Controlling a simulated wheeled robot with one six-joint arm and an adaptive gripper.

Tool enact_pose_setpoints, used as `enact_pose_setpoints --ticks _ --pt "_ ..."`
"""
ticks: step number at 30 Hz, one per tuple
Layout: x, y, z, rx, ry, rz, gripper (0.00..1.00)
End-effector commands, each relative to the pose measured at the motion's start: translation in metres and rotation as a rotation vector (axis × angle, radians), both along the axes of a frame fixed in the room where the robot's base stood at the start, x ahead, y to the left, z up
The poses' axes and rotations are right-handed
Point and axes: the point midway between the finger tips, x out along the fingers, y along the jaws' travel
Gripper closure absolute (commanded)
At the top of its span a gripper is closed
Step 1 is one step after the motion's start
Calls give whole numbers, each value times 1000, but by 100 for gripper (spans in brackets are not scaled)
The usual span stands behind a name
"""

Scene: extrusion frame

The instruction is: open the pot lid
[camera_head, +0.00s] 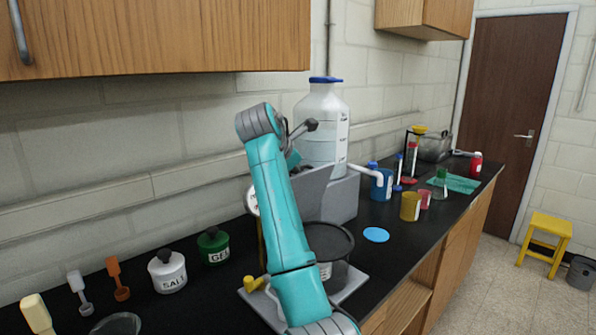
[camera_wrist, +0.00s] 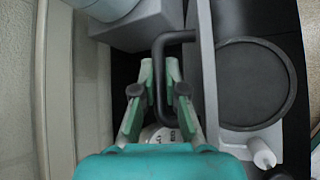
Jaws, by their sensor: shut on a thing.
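The pot (camera_head: 336,275) stands on a light grey base plate, partly hidden behind my arm. In the head view my gripper is mostly hidden behind my arm.
Jars of salt (camera_head: 167,271) and gel (camera_head: 213,246) are at left; cups, including a yellow one (camera_head: 410,206), are at right. A wooden cabinet (camera_head: 150,35) hangs above.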

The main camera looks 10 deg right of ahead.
Motion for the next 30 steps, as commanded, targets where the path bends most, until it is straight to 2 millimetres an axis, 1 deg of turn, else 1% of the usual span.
enact_pose_setpoints --ticks 4,5,6,15,19,23,30 --pt "0 0 0 1 -1 0 100" --pt "0 0 0 1 -1 0 87" --pt "0 0 0 1 -1 0 77" --pt "0 0 0 1 -1 0 77" --pt "-4 4 5 1 -3 1 77" --pt "-16 11 17 2 -5 2 77" --pt "-47 31 49 3 -5 1 77"
